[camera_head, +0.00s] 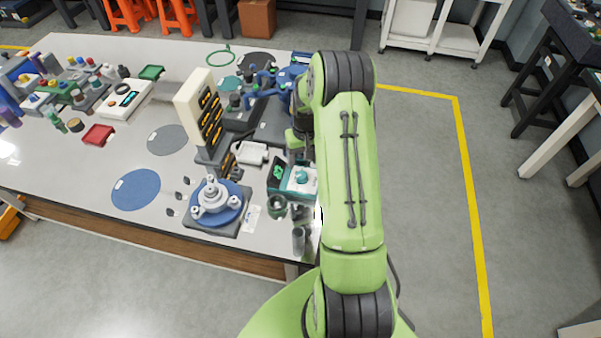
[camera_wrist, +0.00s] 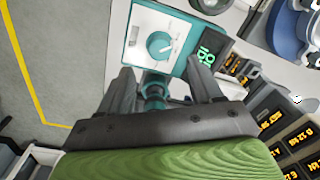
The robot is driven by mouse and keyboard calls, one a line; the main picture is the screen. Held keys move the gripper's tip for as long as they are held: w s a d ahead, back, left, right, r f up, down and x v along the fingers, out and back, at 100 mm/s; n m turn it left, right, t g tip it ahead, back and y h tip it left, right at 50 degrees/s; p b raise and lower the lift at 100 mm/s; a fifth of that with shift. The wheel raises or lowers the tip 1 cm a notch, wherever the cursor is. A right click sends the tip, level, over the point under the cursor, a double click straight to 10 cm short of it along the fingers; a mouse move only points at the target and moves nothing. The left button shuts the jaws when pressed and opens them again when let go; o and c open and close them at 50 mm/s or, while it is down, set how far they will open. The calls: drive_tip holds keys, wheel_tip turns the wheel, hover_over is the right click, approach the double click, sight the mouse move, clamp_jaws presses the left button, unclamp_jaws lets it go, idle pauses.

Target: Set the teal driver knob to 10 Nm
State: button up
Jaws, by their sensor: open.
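The teal driver unit (camera_head: 285,180) stands near the right front edge of the table, with a white dial face and a dark display with green digits. Its round teal knob (camera_wrist: 160,45) shows between my fingers in the wrist view, and the knob also shows in the head view (camera_head: 301,176). The display (camera_wrist: 207,52) is beside the dial; its digits look like 10 or 8, too small and turned to read surely. My gripper (camera_wrist: 162,72) is open and empty, its fingers short of the knob in the picture. In the head view my arm hides it.
A white flanged fitting (camera_head: 214,198) sits on a blue disc left of the driver. A tall panel of amber displays (camera_head: 208,112) stands behind it. A dark cylinder (camera_head: 299,240) stands at the table's front edge. Floor at the right is clear.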

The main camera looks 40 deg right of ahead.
sight(302, 175)
wheel_tip(302, 175, down, 7)
drive_tip(key=shift+a+f+b, duration=0.1)
drive_tip(key=shift+a+b, duration=0.05)
drive_tip(key=shift+b, duration=0.15)
drive_tip(key=shift+c, duration=0.3)
drive_tip(key=c, duration=1)
